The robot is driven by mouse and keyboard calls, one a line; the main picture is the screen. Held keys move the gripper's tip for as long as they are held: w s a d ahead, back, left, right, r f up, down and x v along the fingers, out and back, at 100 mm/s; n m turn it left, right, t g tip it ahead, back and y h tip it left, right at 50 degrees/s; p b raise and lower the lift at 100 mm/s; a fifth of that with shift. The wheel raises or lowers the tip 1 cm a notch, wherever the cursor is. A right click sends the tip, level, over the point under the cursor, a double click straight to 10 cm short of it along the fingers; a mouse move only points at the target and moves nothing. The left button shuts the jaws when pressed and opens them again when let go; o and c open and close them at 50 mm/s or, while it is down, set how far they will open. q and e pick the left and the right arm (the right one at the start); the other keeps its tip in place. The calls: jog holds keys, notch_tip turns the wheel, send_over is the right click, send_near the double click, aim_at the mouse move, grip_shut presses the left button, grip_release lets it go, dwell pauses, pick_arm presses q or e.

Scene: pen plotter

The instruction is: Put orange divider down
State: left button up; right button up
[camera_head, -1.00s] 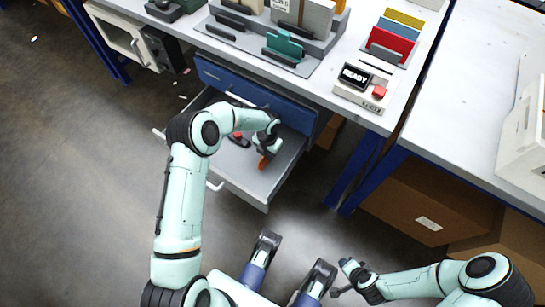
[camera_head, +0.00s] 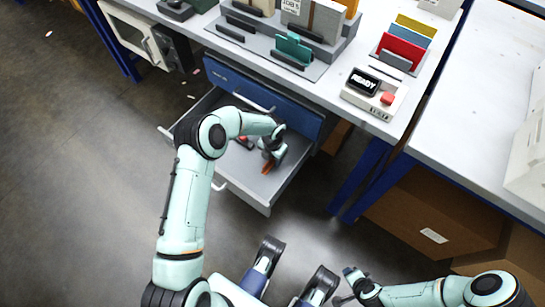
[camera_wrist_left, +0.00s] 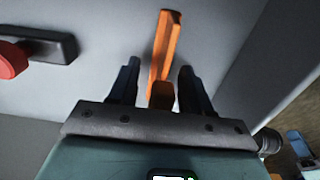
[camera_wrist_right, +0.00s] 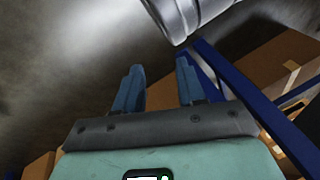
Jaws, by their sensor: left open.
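The orange divider (camera_wrist_left: 166,50) lies in the open grey drawer (camera_head: 240,185). In the left wrist view it runs between the two fingers of my left gripper (camera_wrist_left: 157,90), with a visible gap on both sides. My left gripper is open and low inside the drawer; in the head view it (camera_head: 268,160) partly covers the divider (camera_head: 267,167). My right gripper (camera_wrist_right: 157,85) is open and empty, over the floor in front of the bench.
A red-topped dark object (camera_wrist_left: 35,50) lies in the drawer left of the divider. The drawer's side wall is close on the right. Above are the bench top with a READY box (camera_head: 374,92) and a rack of coloured cards (camera_head: 402,45). Cardboard boxes (camera_head: 435,215) stand under the right table.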

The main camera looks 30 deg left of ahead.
pick_arm(q)
jog(key=shift+r, duration=0.5)
notch_tip(320, 180, up, 11)
jog(key=p, duration=0.3)
jog(key=shift+r, duration=0.2)
pick_arm(e)
jog(key=shift+g+y, duration=0.3)
jog(key=shift+g, duration=0.3)
jog(key=s+a+r, duration=0.1)
jog(key=s, duration=0.1)
jog(key=s+a+r, duration=0.1)
jog(key=r, duration=0.1)
jog(key=shift+s+a+r, duration=0.1)
jog(key=shift+s+r, duration=0.05)
jog(key=shift+s, duration=0.2)
